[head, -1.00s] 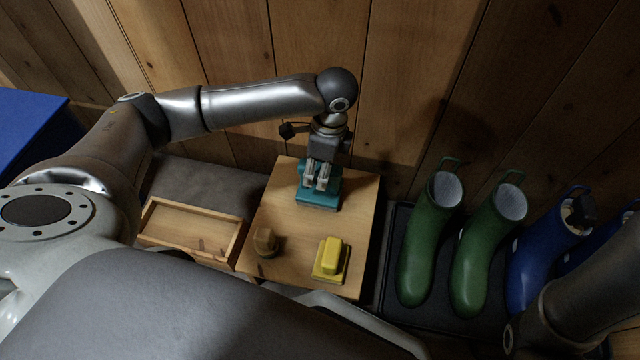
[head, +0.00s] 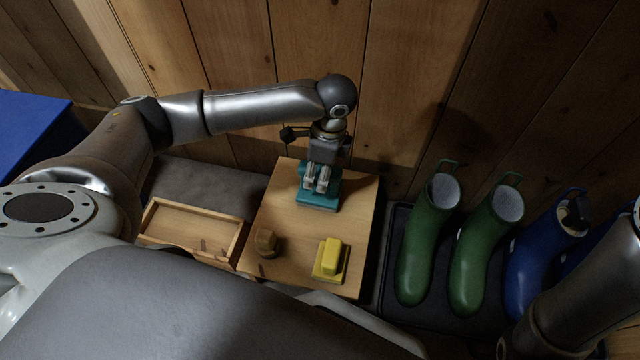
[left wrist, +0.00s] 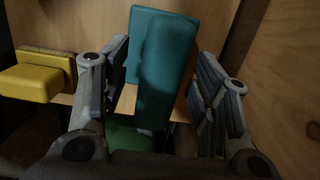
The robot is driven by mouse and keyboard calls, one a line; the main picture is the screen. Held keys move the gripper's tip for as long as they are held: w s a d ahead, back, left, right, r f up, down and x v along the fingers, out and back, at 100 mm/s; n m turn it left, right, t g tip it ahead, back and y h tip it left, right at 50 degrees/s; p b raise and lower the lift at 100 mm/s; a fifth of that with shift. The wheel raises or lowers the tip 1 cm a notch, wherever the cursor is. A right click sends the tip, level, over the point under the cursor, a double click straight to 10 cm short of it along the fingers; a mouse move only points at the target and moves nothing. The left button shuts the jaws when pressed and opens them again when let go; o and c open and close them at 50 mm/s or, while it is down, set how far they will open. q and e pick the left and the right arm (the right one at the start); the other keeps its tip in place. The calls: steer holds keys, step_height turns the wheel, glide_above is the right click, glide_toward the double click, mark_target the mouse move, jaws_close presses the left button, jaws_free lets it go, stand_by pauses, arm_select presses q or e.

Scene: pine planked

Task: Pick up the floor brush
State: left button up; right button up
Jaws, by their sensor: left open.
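A teal brush-like block with a raised grip (head: 318,203) stands at the back of the small wooden table; I take it to be the floor brush. My left gripper (head: 317,186) points down over it, open. In the left wrist view, the teal block's raised grip (left wrist: 166,75) lies between the two spread fingers (left wrist: 163,60), with a gap visible on the right side. Its bristles are hidden. My right gripper is out of view.
A yellow brush (head: 331,258) and a brown wooden brush (head: 266,242) sit on the table's front part (head: 290,225). An open wooden tray (head: 190,232) is to the left. Green boots (head: 430,240) and blue boots (head: 540,250) stand right on a dark tray. A plank wall is close behind.

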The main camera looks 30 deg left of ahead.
arm_select(q)
steer(key=shift+f, duration=0.1)
stand_by(0.3)
jaws_close()
